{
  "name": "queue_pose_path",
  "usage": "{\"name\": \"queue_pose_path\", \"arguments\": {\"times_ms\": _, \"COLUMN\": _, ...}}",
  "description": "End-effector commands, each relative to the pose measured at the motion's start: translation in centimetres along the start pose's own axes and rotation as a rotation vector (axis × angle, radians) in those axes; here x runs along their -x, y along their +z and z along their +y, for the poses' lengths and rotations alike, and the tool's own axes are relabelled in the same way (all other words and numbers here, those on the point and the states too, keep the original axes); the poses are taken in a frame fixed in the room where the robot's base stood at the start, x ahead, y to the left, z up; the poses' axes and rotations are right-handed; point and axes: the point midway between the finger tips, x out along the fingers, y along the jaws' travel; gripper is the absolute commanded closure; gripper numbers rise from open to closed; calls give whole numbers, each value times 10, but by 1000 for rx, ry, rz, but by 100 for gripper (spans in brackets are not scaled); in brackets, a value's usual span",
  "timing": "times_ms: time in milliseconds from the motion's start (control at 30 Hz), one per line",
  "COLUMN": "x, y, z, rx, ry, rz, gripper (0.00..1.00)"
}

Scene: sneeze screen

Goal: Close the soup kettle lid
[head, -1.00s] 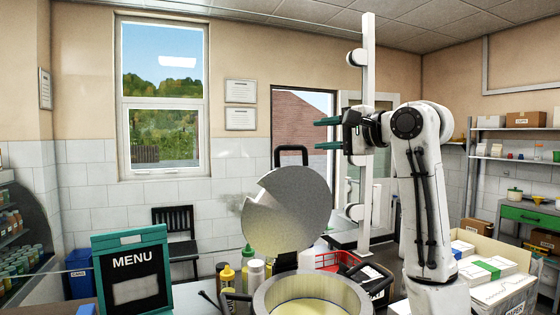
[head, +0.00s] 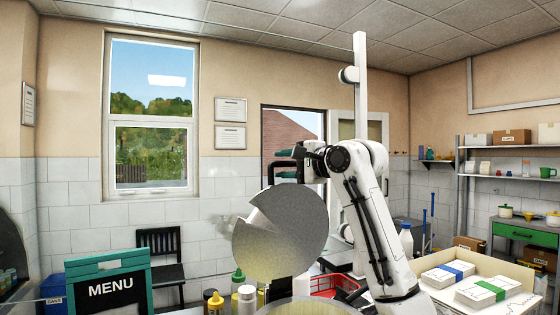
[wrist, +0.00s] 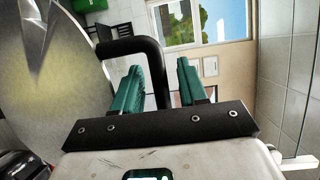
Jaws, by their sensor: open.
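The grey round lid (head: 282,232) of the soup kettle stands raised, tilted up behind the kettle, with a notch in its edge. The kettle (head: 312,303) shows only its rim at the bottom of the head view. A black loop handle (wrist: 128,45) sticks out from the lid (wrist: 50,70) in the wrist view. My gripper (head: 284,159) is at the handle near the lid's top edge. In the wrist view my gripper (wrist: 159,68) has its two green fingers apart, with one leg of the handle between them. I cannot tell whether either finger touches it.
Sauce bottles (head: 238,285) stand left of the kettle, and a red basket (head: 328,284) is behind it to the right. A menu board (head: 110,285) stands at the left. A box with paper stacks (head: 470,283) is at the right. A white post (head: 361,120) rises behind my arm.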

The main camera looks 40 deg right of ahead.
Motion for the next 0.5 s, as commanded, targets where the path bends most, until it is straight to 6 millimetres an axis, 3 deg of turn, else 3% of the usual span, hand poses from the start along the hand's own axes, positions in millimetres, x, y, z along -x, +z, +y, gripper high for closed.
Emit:
{"name": "queue_pose_path", "arguments": {"times_ms": 200, "x": -16, "y": 0, "z": 0, "rx": 1, "ry": 0, "rz": 0, "gripper": 58}}
{"name": "queue_pose_path", "arguments": {"times_ms": 500, "x": -17, "y": 0, "z": 0, "rx": 1, "ry": -1, "rz": 0, "gripper": 60}}
